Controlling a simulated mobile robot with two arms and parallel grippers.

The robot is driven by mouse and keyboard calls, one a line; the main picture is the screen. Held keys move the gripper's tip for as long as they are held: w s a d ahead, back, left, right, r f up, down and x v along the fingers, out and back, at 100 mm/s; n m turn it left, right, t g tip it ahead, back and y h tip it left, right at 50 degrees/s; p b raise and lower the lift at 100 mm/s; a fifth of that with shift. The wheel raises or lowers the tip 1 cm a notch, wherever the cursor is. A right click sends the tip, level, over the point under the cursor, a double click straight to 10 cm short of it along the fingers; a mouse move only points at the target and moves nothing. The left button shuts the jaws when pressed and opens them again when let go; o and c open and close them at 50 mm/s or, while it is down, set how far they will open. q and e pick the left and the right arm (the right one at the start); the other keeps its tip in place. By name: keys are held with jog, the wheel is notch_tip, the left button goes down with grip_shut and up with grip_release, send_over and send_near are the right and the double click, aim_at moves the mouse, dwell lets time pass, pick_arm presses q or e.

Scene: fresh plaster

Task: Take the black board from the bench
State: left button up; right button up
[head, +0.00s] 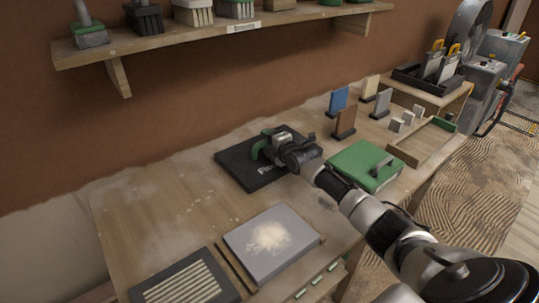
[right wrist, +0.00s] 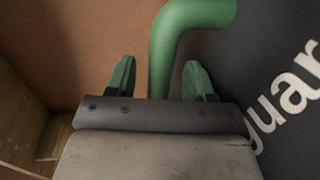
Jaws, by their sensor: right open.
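The black board (head: 240,172) lies flat on the wooden bench (head: 160,190), with pale lettering on its face. It also shows in the right wrist view (right wrist: 275,60), at the right, with large white letters. A curved green handle (right wrist: 176,40) rises in front of the board's face in that view. My right gripper (head: 268,143) is over the board. In the right wrist view its two green-tipped fingers (right wrist: 161,80) stand apart, one on each side of the handle. I cannot tell whether they touch it. The gripper covers part of the board. My left gripper is not in view.
A green case (head: 355,163) stands right of the board, near my right arm. A grey slab with pale powder (head: 262,262) and a ribbed dark tray (head: 185,283) are at the front. Small upright blocks (head: 345,120) stand behind. A shelf (head: 200,38) overhangs the back. The bench's left is clear.

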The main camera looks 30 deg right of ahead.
jog(key=shift+c, duration=0.5)
grip_shut()
jog(key=shift+r, duration=0.15)
